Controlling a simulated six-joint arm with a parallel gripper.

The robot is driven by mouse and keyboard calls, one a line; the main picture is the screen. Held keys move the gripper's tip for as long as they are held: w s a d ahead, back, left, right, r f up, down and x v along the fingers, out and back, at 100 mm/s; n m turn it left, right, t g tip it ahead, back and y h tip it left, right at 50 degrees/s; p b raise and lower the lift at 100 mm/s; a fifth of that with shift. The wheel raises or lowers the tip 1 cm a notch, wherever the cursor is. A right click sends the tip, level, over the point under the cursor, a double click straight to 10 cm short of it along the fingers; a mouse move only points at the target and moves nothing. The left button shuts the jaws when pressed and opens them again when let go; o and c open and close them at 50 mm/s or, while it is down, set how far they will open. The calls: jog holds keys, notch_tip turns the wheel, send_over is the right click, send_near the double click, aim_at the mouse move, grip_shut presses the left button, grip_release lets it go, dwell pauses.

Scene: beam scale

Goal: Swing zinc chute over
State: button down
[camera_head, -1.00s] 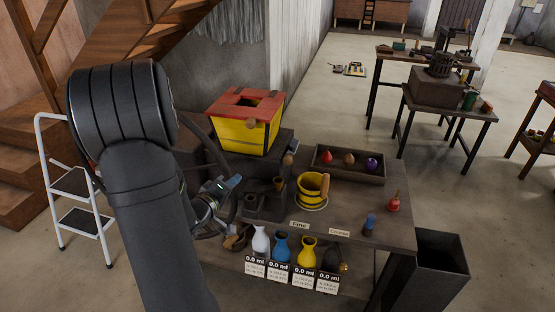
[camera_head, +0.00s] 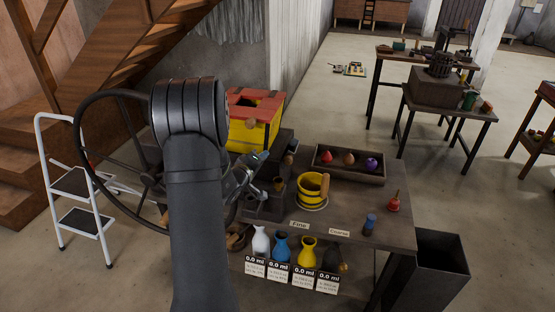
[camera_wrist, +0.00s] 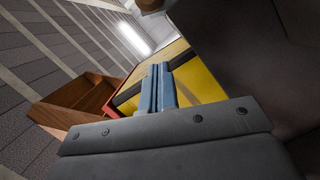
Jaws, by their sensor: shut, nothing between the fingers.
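I cannot pick out the zinc chute with certainty in either view. The mill with the yellow, red-rimmed hopper (camera_head: 249,136) stands at the table's back left, partly hidden by my arm. The hopper also shows in the wrist view (camera_wrist: 198,80), beyond the fingers. My gripper (camera_head: 260,157) is by the near side of the hopper, above the dark block with small cups (camera_head: 265,203). Its blue-grey fingers (camera_wrist: 157,75) are together and empty in the wrist view. Whether they touch anything is unclear.
A large dark wheel (camera_head: 79,128) stands left of my arm. A yellow bucket (camera_head: 311,188), a tray (camera_head: 349,174) with colored knobs and a red bell (camera_head: 394,202) are on the table. Several bottles (camera_head: 261,240) line the lower front.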

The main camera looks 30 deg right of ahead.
aim_at(278, 159)
jog(key=d, duration=0.1)
jog(key=d+f, duration=0.1)
jog(key=d, duration=0.1)
jog(key=d+f, duration=0.1)
jog(key=d, duration=0.1)
jog(key=shift+s+d+f, duration=0.1)
jog(key=shift+s+d, duration=0.1)
jog(key=shift+s, duration=0.15)
